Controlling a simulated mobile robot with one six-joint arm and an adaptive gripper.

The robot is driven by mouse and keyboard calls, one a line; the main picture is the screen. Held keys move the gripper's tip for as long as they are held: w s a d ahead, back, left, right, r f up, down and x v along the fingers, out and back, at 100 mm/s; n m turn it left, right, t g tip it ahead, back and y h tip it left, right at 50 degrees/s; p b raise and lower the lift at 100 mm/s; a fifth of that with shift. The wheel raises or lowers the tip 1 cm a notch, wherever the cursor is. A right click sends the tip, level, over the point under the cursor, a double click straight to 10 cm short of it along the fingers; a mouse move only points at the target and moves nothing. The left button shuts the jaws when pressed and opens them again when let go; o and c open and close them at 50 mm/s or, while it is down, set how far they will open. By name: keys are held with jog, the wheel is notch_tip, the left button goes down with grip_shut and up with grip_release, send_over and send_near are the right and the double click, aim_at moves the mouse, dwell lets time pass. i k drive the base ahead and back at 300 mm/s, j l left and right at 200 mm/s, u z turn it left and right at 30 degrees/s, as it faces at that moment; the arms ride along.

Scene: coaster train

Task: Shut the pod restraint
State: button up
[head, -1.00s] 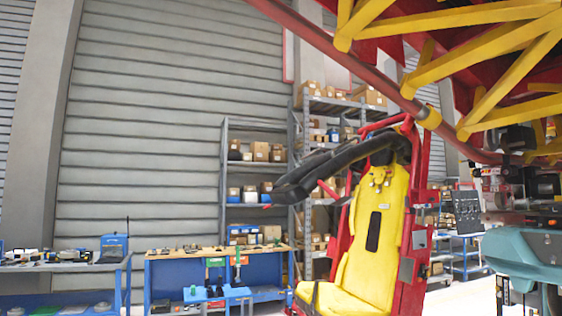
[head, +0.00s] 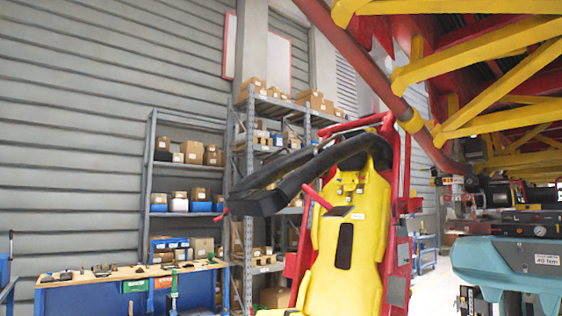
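The pod is a yellow seat (head: 347,235) in a red frame, standing at the centre right in the head view. Its restraint (head: 288,180) is a black padded bar. It is raised and sticks out to the left from the top of the seat, well above the seat base. A red handle (head: 318,197) shows below the restraint. The bottom of the seat is cut off by the frame edge. My gripper is not in view.
A wooden-topped workbench (head: 130,273) with tools stands at the lower left. Shelves (head: 187,215) with boxes stand behind the pod. Yellow and red track beams (head: 480,75) hang overhead at the right. A teal machine (head: 510,262) stands at the lower right.

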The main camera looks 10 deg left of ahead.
aim_at(248, 198)
jog(key=i+j, duration=0.25)
jog(key=j, duration=0.2)
jog(key=i+j, duration=0.55)
jog(key=j, duration=0.3)
